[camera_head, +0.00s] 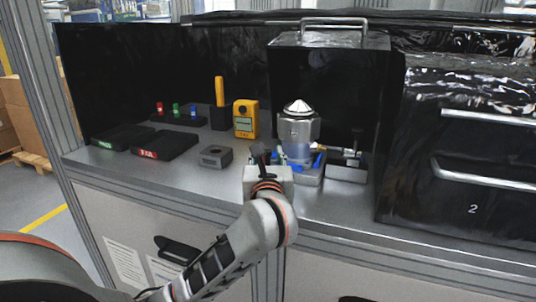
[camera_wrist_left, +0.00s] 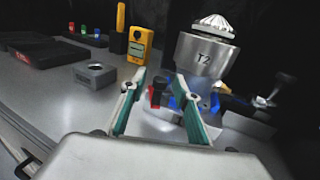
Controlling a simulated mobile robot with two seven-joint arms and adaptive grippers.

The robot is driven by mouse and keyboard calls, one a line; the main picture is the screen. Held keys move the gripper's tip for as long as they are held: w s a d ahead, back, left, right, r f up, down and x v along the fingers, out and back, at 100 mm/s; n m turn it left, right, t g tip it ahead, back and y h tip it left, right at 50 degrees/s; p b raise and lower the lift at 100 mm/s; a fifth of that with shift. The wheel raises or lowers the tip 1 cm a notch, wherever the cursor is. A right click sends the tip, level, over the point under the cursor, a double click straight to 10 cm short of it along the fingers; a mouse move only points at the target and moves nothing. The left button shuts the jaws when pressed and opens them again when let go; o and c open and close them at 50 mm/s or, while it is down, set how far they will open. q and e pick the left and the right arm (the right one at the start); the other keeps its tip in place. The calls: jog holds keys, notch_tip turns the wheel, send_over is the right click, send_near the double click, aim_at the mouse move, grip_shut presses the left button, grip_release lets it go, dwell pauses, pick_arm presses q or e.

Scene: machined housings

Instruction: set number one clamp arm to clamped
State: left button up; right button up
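A silver cylindrical housing (camera_head: 298,132) with a cone-shaped top stands upright in a fixture with blue parts (camera_head: 318,160). A clamp arm with a red and black handle (camera_wrist_left: 157,91) shows low in front of the housing, beside a blue part (camera_wrist_left: 178,92). My left gripper (camera_head: 264,152) is at the front left of the fixture. In the wrist view its fingers (camera_wrist_left: 158,82) are apart, with the handle seen between them; contact cannot be told. No clamp number is readable. My right gripper is not in view.
A grey block with a hole (camera_head: 215,156) lies left of the gripper. A yellow meter (camera_head: 245,118), black trays (camera_head: 164,146) and coloured pieces (camera_head: 176,110) stand farther left. A valve-like fitting (camera_head: 347,163) is right of the housing. A black case (camera_head: 330,85) stands behind.

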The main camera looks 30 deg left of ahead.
pick_arm(q)
jog(key=shift+w+a, duration=0.3)
jog(key=shift+w, duration=0.05)
grip_shut()
jog(key=shift+w+d+r+n+g+y+p, duration=0.1)
jog(key=shift+d+n+g+y+p, duration=0.05)
jog(key=shift+n+g+y+p, duration=0.25)
jog(key=shift+w+d+r+n+g+y+p, duration=0.1)
jog(key=shift+d+n+g+y+p, duration=0.15)
jog(key=shift+y, duration=0.25)
jog(key=shift+w+d+f+n+g+y, duration=0.1)
jog(key=shift+w+n+g+y, duration=0.05)
jog(key=shift+n+g+y, duration=0.4)
jog(key=shift+w+f+n+g+y, duration=0.1)
jog(key=shift+w+n+g+y, duration=0.05)
jog(key=shift+n+g+y, duration=0.3)
